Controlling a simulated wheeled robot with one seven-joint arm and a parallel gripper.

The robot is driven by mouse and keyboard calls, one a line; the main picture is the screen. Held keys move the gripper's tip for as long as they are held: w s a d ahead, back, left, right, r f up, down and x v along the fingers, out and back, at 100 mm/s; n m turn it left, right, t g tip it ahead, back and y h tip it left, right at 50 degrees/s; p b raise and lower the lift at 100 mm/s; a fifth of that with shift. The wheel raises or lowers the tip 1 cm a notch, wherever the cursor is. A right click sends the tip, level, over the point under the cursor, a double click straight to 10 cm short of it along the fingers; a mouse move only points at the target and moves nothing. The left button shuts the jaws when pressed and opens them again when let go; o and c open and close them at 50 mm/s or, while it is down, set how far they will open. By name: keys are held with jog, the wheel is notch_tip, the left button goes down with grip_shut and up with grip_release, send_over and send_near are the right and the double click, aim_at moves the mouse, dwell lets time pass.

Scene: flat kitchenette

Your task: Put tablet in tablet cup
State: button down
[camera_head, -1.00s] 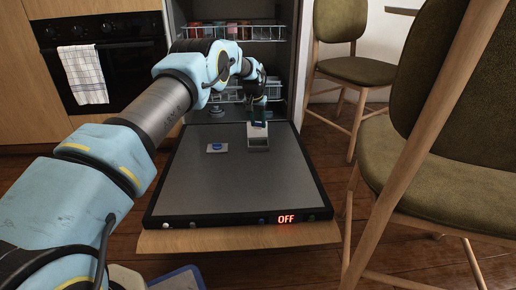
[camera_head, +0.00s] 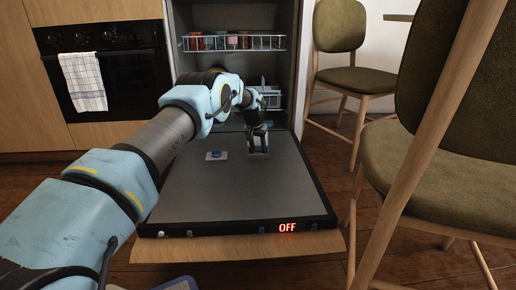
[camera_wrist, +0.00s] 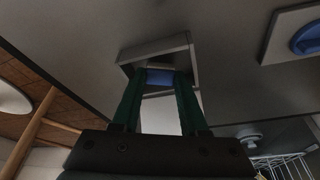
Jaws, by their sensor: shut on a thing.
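My gripper (camera_head: 258,143) is low over the open dishwasher door. In the wrist view its two green fingers (camera_wrist: 160,76) are shut on the tablet (camera_wrist: 160,115), which shows blue at the far end and pale white between the fingers. The tablet cup is a square, grey-rimmed recess in the door; its rim (camera_wrist: 152,50) shows around the fingertips in the wrist view. The fingertips and the tablet's blue end line up with the cup's opening. How deep the tablet sits is hard to tell. In the head view my gripper mostly hides the cup (camera_head: 260,155) and the tablet.
A pale square plate with a blue round cap (camera_head: 217,155) lies left of the cup. The door's inner face (camera_head: 235,195) is otherwise clear. Dishwasher racks (camera_head: 235,43) stand behind. Chairs (camera_head: 425,165) stand at the right.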

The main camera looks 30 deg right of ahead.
jog(key=shift+f, duration=0.4)
jog(key=c, duration=0.7)
grip_release()
jog(key=shift+r, duration=0.1)
